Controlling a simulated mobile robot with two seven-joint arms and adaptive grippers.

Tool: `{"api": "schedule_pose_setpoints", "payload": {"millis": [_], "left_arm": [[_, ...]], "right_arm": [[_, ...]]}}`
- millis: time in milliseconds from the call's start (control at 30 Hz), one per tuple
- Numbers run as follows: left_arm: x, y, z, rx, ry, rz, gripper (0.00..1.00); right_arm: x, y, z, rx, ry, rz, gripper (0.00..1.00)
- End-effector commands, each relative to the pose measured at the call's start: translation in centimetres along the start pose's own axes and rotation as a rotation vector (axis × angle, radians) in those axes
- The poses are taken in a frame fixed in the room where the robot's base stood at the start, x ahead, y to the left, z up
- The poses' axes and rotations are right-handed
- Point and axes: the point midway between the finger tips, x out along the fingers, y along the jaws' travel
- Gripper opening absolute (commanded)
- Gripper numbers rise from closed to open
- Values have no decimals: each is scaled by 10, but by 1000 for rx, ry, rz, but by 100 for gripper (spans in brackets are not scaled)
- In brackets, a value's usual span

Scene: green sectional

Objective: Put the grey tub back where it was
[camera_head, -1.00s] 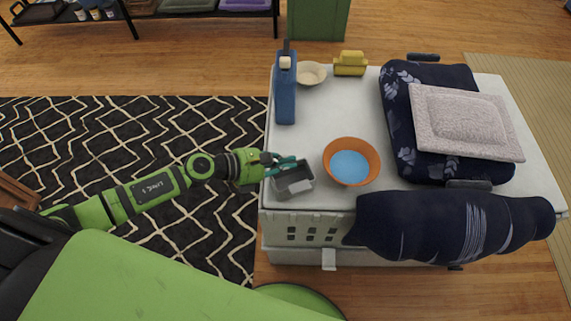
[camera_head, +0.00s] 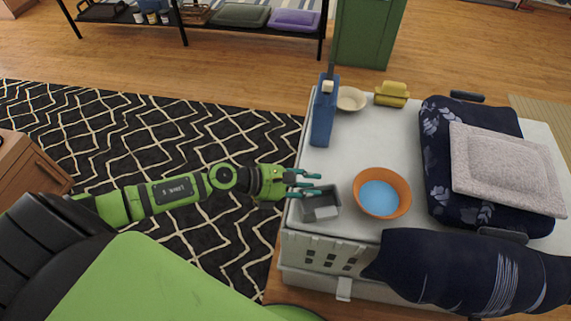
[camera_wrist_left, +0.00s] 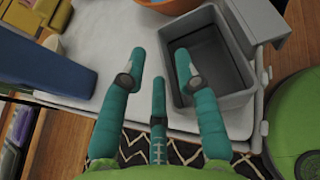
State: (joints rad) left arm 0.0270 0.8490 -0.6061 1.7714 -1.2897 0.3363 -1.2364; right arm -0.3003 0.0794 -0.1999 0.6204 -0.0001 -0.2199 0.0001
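The grey tub (camera_head: 325,213) stands upright on the white top (camera_head: 345,145), near its left edge and left of the orange bowl (camera_head: 398,181). It looks empty. My left gripper (camera_head: 308,184) is open at the tub's upper-left side. In the left wrist view, the gripper (camera_wrist_left: 158,62) has its teal fingers spread. The tub (camera_wrist_left: 240,99) lies to their right there, and the right finger overlaps its near-left part. I cannot tell whether that finger touches the wall. My right gripper is not in view.
A blue bottle (camera_head: 324,115), a cream bowl (camera_head: 351,98) and a yellow object (camera_head: 391,94) stand farther back. A navy cushion (camera_head: 437,165) with a pale cushion (camera_head: 508,168) lies right. A dark-blue pillow (camera_head: 450,268) is in front.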

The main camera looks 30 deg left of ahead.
Motion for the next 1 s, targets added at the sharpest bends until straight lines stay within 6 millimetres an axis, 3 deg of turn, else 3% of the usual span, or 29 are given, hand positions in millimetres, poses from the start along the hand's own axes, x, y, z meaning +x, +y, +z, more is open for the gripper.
{"api": "schedule_pose_setpoints", "payload": {"millis": [200, 500, 1000], "left_arm": [[-48, -2, -5, 1, 6, -3, 32], [-88, -1, -2, -2, 3, -2, 32], [-102, -1, 0, 2, 0, -2, 32]], "right_arm": [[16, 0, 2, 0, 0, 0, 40], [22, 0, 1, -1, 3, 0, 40], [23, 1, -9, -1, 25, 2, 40]]}}
